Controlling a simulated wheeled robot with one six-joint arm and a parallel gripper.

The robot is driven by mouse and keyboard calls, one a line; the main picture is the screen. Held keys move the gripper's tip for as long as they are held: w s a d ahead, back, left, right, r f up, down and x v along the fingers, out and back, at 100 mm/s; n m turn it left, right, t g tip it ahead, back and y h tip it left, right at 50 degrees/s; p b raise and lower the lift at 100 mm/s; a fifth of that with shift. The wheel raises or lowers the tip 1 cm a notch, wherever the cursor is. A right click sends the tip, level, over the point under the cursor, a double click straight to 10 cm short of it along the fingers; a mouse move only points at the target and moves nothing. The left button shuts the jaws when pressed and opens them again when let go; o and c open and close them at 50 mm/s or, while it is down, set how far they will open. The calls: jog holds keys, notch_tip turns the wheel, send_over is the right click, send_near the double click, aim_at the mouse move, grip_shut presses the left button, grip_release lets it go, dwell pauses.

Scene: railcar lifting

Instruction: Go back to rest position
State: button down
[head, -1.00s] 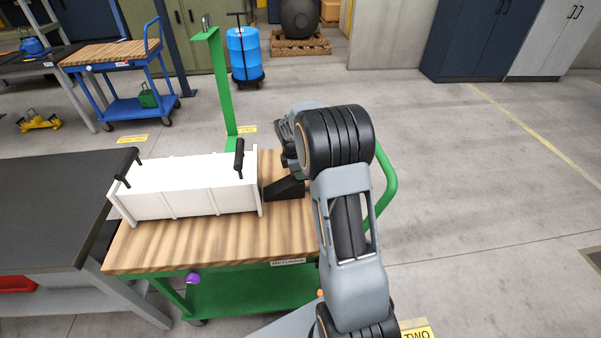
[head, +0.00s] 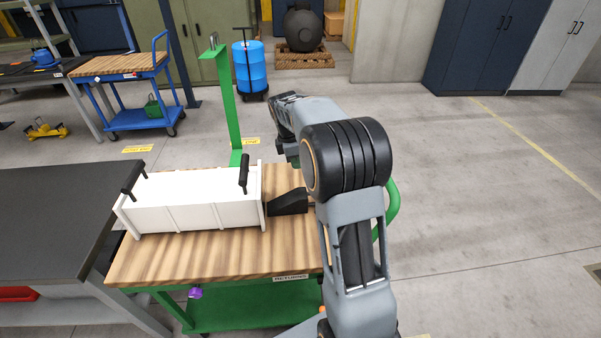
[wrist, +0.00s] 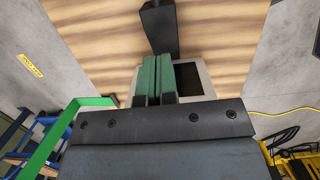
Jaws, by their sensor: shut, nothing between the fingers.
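My gripper (wrist: 162,60) shows in the wrist view as two green fingers pressed together with nothing between them. It is above the wooden top of the green cart (head: 190,258). In the head view my arm hides the fingers. A black wedge-shaped piece (head: 288,203) stands on the cart top, to the right of a white crate. It also shows in the wrist view (wrist: 160,28), beyond the fingertips and apart from them. A pale item with a dark panel (wrist: 189,78) shows behind the fingers, partly hidden.
The white crate (head: 180,218) with two black handles sits on the cart. A green post (head: 225,110) rises behind it. A dark table (head: 60,215) stands at the left. A blue barrel (head: 248,68) and a blue trolley (head: 140,115) are farther back. The floor at the right is clear.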

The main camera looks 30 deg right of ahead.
jog(key=s+a+r+m+t+p, duration=0.1)
jog(key=s+a+m, duration=0.3)
jog(key=s, duration=0.3)
jog(key=s+a+r+m+t+y, duration=0.1)
jog(key=s+a+r+m, duration=0.1)
jog(key=s+a+m, duration=0.2)
jog(key=s+a+r+m+t+y+p, duration=0.1)
jog(key=s+a+m+t, duration=0.1)
jog(key=s+m, duration=0.4)
jog(key=s+a, duration=0.1)
jog(key=s, duration=0.4)
jog(key=shift+a+r+p, duration=0.35)
jog(key=shift+a, duration=0.05)
jog(key=shift+d, duration=0.1)
